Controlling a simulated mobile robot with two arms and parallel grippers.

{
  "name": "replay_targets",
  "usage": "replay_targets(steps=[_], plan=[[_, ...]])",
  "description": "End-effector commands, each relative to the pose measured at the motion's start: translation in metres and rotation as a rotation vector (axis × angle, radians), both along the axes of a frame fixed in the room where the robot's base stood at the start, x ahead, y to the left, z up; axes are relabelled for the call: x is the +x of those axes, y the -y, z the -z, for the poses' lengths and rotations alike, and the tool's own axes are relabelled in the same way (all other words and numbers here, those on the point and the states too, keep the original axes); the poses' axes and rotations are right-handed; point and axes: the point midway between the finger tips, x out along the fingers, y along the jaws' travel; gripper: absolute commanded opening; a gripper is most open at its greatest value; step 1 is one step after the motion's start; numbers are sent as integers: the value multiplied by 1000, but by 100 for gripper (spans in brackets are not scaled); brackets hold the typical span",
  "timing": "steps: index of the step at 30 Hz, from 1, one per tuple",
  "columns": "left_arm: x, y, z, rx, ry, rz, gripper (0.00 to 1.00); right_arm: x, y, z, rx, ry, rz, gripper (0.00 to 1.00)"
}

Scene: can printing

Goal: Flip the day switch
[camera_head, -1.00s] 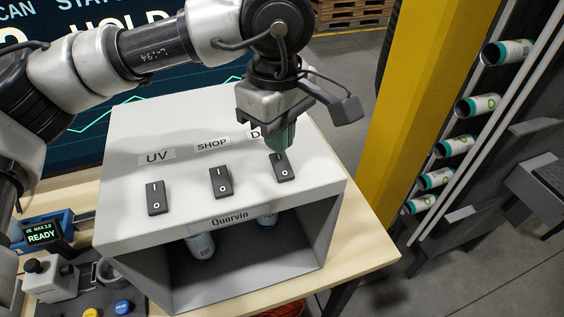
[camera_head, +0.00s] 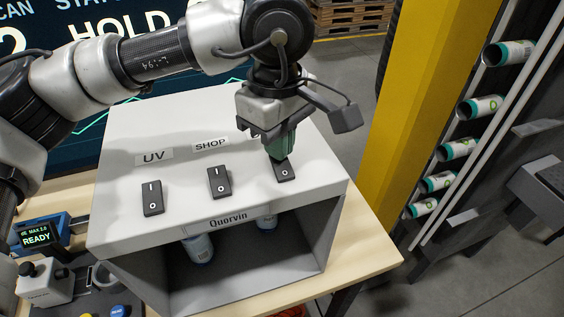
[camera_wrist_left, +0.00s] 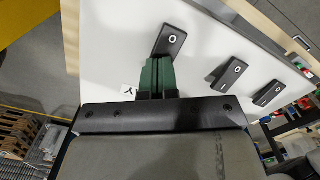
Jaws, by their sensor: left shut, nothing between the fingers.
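The day switch (camera_head: 284,172) is the rightmost black rocker on top of the grey-white box (camera_head: 120,215); its label is mostly hidden behind my gripper. My left gripper (camera_head: 277,155) is shut and empty, its green fingertips pointing down at the far end of this switch. In the left wrist view the green fingers (camera_wrist_left: 157,72) overlap the near end of the day switch (camera_wrist_left: 171,42); they look in contact or very close. The UV switch (camera_head: 152,198) and the SHOP switch (camera_head: 219,182) stand to the left. My right gripper is not in view.
A small display reading READY (camera_head: 38,236) and a device with buttons (camera_head: 118,311) stand at the left. A yellow post (camera_head: 425,95) and a can rack (camera_head: 480,108) rise at the right.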

Motion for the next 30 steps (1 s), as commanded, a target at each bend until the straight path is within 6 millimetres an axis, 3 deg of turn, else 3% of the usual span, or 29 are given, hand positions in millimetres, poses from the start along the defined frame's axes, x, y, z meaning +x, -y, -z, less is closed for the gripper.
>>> replay_targets(steps=[19,30], plan=[[0,0,8,1,-1,1,0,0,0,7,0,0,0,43],[0,0,-19,0,-1,0,0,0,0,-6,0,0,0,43]])
